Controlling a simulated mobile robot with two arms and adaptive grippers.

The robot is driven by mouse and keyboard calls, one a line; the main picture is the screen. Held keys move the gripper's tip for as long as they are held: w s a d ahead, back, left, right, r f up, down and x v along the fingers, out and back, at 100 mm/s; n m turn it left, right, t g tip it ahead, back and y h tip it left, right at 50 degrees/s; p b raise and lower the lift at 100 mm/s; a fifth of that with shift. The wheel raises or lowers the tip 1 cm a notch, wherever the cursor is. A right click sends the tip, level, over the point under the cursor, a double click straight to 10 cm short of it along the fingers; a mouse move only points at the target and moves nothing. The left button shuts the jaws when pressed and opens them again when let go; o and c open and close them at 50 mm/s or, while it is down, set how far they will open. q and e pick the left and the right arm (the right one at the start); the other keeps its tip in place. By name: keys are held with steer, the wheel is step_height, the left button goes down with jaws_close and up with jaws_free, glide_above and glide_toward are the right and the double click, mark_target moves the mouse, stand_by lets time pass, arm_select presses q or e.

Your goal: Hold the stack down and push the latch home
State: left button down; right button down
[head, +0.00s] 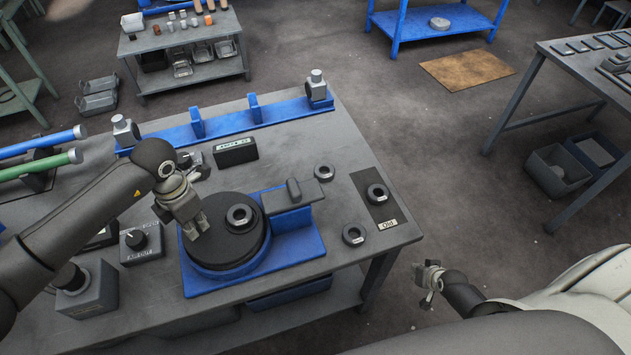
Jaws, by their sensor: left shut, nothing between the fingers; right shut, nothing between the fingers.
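The stack (245,248) is a round black disc in a blue fixture (305,252) on the grey table. A dark ring (240,217) with a pale rim sits on top of the disc. The latch (292,195) is a grey bar with an upright dark knob, on the fixture's right side; its left end is close to the disc's edge. My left gripper (196,231) is shut and empty, pointing down at the disc's left edge; I cannot tell whether it touches. My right gripper (428,287) is shut and empty, off the table's right side above the floor.
Loose rings (324,172) (354,235) lie right of the fixture; another (377,193) is on a dark mat labelled "Old" (387,212). A black display box (235,151) and a blue rail (225,120) stand behind. A knob box (141,243) is at left.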

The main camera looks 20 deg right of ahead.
arm_select(q)
steer(key=shift+s+f, duration=0.1)
steer(key=shift+f, duration=0.05)
arm_select(e)
steer(key=w+d+r+m+t+y, duration=0.1)
steer(key=w+d+r+t, duration=0.1)
steer(key=w+r, duration=0.55)
steer(key=w+d+r+m+t, duration=0.2)
steer(key=w+r, duration=0.3)
steer(key=r, duration=0.6)
steer(key=w+d+r+m+t+y, duration=0.1)
steer(key=w+d+r+t, duration=0.1)
steer(key=w+r, duration=0.6)
step_height(320, 180, up, 5)
steer(key=s+a+y, duration=0.1)
steer(key=a+y, duration=0.1)
steer(key=a, duration=0.1)
steer(key=t+y, duration=0.1)
steer(key=y, duration=0.9)
glide_toward(316, 190)
steer(key=d+r, duration=0.3)
steer(key=d, duration=0.1)
steer(key=x, duration=0.4)
steer(key=s+a+x, duration=0.1)
steer(key=x, duration=0.7)
steer(key=shift+s+a+f, duration=0.1)
steer(key=shift+s+f, duration=0.1)
steer(key=shift+a, duration=0.65)
